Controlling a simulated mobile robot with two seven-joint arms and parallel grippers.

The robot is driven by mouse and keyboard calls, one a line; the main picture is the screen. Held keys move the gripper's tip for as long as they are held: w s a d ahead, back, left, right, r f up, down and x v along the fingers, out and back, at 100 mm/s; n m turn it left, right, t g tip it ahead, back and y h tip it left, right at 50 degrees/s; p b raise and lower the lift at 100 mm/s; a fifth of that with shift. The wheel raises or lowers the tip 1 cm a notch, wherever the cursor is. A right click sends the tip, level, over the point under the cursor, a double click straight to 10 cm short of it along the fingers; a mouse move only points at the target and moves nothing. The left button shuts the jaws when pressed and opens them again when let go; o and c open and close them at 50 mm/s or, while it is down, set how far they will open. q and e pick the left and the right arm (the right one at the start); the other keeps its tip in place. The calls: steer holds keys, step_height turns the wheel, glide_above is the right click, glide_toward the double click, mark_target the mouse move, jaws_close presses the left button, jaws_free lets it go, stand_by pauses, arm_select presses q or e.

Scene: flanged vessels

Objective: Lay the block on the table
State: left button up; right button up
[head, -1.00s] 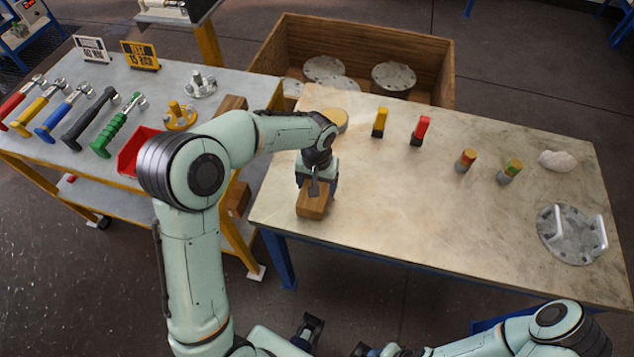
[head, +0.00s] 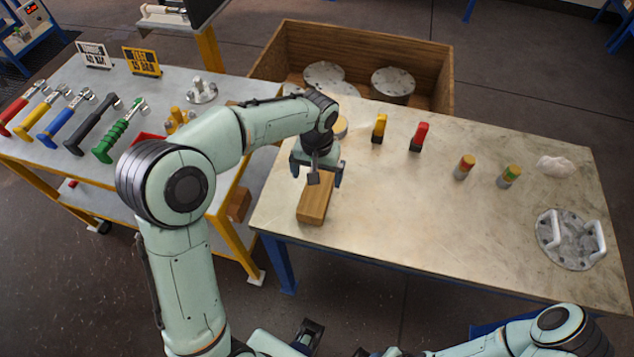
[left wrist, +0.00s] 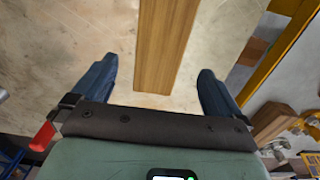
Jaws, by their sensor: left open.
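The wooden block (head: 314,205) lies flat on the stone-topped table (head: 440,220), near its left front corner. It also shows in the left wrist view (left wrist: 166,40) as a long brown strip running between the fingers. My left gripper (head: 317,173) is open, above and just behind the block's far end. In the left wrist view its two fingers (left wrist: 157,70) stand wide apart, with clear gaps on both sides of the block. Of my right arm only part shows at the bottom right; its gripper's jaws cannot be made out.
Yellow and red small pieces (head: 379,129), two banded cylinders (head: 464,167), a white cloth (head: 556,166) and a handled flange (head: 570,240) are on the table. A wooden crate (head: 350,45) holding discs stands behind. A cart (head: 60,150) with torque wrenches is left. The table's middle is clear.

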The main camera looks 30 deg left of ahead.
mark_target(317, 189)
arm_select(q)
step_height(317, 189, up, 5)
steer(key=shift+f, duration=0.2)
stand_by(0.6)
